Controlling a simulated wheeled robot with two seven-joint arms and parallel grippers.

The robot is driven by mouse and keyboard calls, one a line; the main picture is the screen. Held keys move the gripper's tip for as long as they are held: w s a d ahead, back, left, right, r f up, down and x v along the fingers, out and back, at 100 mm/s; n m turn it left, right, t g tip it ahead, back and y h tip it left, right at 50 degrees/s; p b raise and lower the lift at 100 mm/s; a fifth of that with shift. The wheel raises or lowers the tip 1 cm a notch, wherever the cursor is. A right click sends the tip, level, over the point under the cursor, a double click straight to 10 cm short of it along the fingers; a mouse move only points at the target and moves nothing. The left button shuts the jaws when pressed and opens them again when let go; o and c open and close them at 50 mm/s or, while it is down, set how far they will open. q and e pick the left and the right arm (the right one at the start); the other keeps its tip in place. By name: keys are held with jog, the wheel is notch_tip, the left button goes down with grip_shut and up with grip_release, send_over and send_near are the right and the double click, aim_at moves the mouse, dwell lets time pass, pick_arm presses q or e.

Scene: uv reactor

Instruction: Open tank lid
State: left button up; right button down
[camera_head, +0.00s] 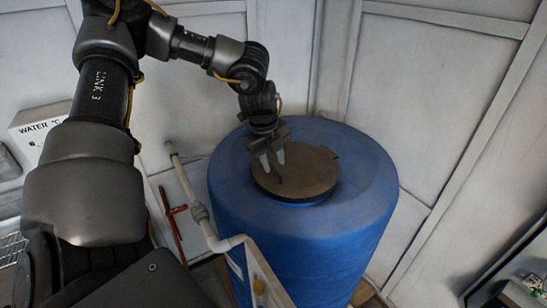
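A large blue tank (320,250) stands upright in the middle of the head view. A round brown lid (310,172) lies flat on its top, with a small tab at its right edge. My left gripper (272,168) points down at the left part of the lid. Its two fingers are spread apart with nothing visible between them. The fingertips overlap the lid in the picture, and I cannot tell whether they touch it. My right gripper is not in view.
A white pipe (210,232) with a red valve handle (174,212) runs along the tank's left side. A white box marked WATER (38,130) is at the far left. Pale panelled walls (440,90) stand close behind the tank. A dark-framed object (515,275) is at the lower right.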

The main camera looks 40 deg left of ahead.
pick_arm(q)
jog(key=shift+w+d+f, duration=0.1)
jog(key=shift+f, duration=0.15)
grip_shut()
jog(key=shift+r, duration=0.1)
